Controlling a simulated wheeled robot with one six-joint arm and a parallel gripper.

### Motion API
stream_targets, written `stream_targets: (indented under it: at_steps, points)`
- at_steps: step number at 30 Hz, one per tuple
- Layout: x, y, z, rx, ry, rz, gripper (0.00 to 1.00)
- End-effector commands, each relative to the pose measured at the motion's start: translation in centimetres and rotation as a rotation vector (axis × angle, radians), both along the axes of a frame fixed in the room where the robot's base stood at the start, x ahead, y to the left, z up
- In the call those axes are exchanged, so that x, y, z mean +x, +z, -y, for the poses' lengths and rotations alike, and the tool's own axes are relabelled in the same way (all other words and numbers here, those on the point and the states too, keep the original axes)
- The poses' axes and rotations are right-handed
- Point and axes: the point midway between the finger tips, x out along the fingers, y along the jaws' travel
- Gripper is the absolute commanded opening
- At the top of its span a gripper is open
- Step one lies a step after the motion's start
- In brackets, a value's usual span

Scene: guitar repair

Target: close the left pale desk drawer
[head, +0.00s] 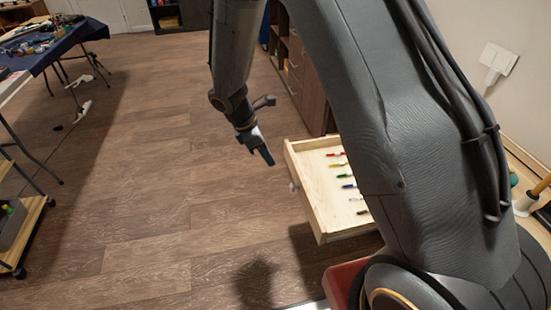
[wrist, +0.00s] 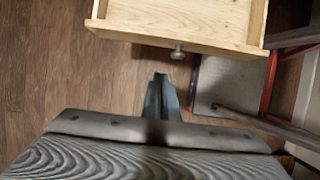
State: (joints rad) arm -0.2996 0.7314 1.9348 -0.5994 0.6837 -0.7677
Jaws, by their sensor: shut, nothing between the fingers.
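The pale wooden desk drawer (head: 323,190) is pulled out in the head view, with a row of small coloured items lying inside it. My arm hides its right part and the desk behind it. My gripper (head: 266,154) is shut and empty, in front of the drawer and apart from it. In the wrist view the drawer front (wrist: 155,40) with its round metal knob (wrist: 178,52) is at the top. My shut gripper (wrist: 161,80) points at the front, just below the knob in the picture, with a gap between.
A dark wooden cabinet (head: 308,85) stands behind the drawer. A table with a dark blue cloth (head: 75,38) is at the upper left, and a wheeled wooden cart (head: 30,225) at the left edge. The floor left of the drawer is clear.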

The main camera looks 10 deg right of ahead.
Motion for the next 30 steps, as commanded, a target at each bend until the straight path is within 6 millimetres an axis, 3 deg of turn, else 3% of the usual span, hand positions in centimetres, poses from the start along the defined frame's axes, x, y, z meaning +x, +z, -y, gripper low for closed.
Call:
stream_targets:
  at_steps: [14,21,30]
  points:
    - [-0.2,-7.8,3.4,0.001,-0.006,-0.002,0.0]
    - [-0.1,-7.5,6.4,0.002,-0.006,0.0,0.0]
    - [0.0,-7.6,7.1,0.001,-0.004,0.001,0.0]
